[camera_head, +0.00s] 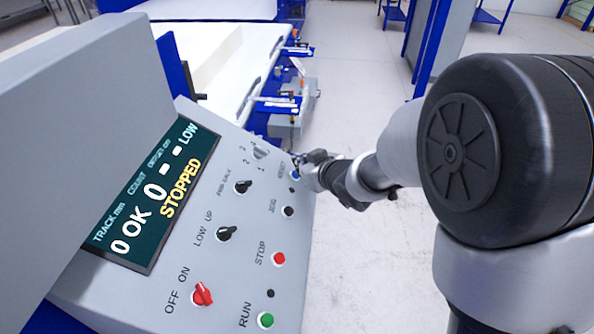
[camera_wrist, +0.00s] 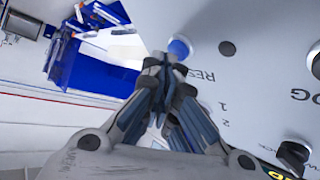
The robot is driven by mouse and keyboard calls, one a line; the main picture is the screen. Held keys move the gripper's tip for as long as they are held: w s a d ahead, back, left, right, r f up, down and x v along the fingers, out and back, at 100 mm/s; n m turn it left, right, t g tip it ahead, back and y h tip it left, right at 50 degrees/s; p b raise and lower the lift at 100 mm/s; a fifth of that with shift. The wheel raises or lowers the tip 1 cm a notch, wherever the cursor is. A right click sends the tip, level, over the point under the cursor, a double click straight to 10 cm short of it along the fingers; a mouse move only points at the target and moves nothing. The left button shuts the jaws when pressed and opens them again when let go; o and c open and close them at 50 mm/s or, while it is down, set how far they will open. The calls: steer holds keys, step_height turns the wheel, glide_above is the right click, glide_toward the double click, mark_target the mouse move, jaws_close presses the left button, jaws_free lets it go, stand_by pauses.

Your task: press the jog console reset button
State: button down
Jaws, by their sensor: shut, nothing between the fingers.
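The grey console panel (camera_head: 262,215) slopes across the left and middle of the head view. Its blue reset button (camera_head: 295,176) is at the panel's upper right edge, partly hidden by my gripper (camera_head: 304,163). In the wrist view the blue button (camera_wrist: 180,48) shows just beyond the closed fingertips of my gripper (camera_wrist: 164,62), beside the RESET lettering. The fingers are shut and empty, pointing at the button. I cannot tell whether they touch it. The console screen (camera_head: 155,195) reads STOPPED and LOW.
Near the reset button are a black JOG button (camera_head: 288,211), a red STOP button (camera_head: 278,258) and a green RUN button (camera_head: 265,319). Black selector knobs (camera_head: 243,187) and a red switch (camera_head: 202,294) stick out of the panel. Open floor (camera_head: 365,240) lies right of the console.

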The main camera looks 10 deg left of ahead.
steer(key=d+r+p, duration=0.3)
steer(key=r+p, duration=0.2)
steer(key=p, duration=0.1)
stand_by(0.5)
steer(key=shift+d, duration=0.1)
stand_by(0.5)
steer(key=s+d+r+m+h+b, duration=0.1)
steer(key=s+d+r+m+h, duration=0.15)
steer(key=s+d+r, duration=0.35)
steer(key=s+d+r+m+h+b, duration=0.15)
steer(key=s+d+h, duration=0.25)
steer(key=d, duration=0.4)
steer(key=s+d+f+m+g, duration=0.1)
steer(key=s+m+g, duration=0.1)
steer(key=s, duration=0.9)
steer(key=s+f+m+g+b, duration=0.1)
steer(key=s+m+g, duration=0.1)
steer(key=s, duration=1)
steer(key=shift+s+d+f+g+b, duration=0.3)
steer(key=shift+d+g, duration=0.1)
steer(key=shift+g, duration=0.1)
